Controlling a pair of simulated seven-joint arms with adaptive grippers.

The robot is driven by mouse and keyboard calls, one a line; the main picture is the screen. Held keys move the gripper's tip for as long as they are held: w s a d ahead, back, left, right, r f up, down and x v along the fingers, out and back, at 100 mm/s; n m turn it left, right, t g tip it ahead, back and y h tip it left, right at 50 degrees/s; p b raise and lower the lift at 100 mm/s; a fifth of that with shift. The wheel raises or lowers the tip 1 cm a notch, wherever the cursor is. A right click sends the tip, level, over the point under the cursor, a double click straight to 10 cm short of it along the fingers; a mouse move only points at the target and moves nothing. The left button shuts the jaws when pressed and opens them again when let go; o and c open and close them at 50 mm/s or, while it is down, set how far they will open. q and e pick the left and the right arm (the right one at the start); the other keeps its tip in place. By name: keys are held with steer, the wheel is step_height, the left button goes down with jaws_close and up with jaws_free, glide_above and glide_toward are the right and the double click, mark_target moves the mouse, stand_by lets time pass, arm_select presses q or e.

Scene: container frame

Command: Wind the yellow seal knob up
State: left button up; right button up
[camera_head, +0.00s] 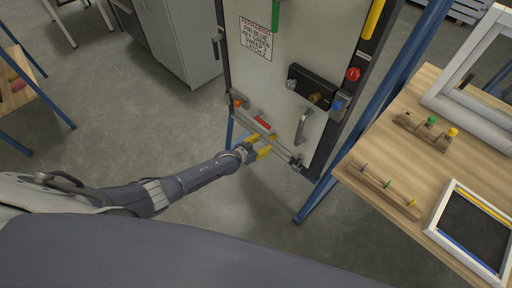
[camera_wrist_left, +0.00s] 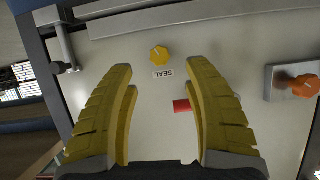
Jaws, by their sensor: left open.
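The yellow seal knob (camera_wrist_left: 159,54) is a small faceted knob with a pointer mark, on the pale panel in the left wrist view. A white SEAL label (camera_wrist_left: 162,74) is beside it, upside down in this view. My left gripper (camera_wrist_left: 155,68) is open and empty, its yellow fingers reaching toward the panel with the knob between and beyond their tips, apart from both. In the head view my left gripper (camera_head: 262,147) is at the panel's lower part, and I cannot make out the knob clearly there. My right gripper is not in view.
On the door panel (camera_head: 262,80) are a red piece (camera_head: 262,121), an orange knob (camera_head: 237,103), a metal handle (camera_head: 301,126), a black lock box (camera_head: 312,91), a blue knob (camera_head: 337,105) and a red knob (camera_head: 353,74). A wooden table (camera_head: 370,155) with peg racks stands right.

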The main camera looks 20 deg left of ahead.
arm_select(q)
steer(key=shift+v, duration=2.25)
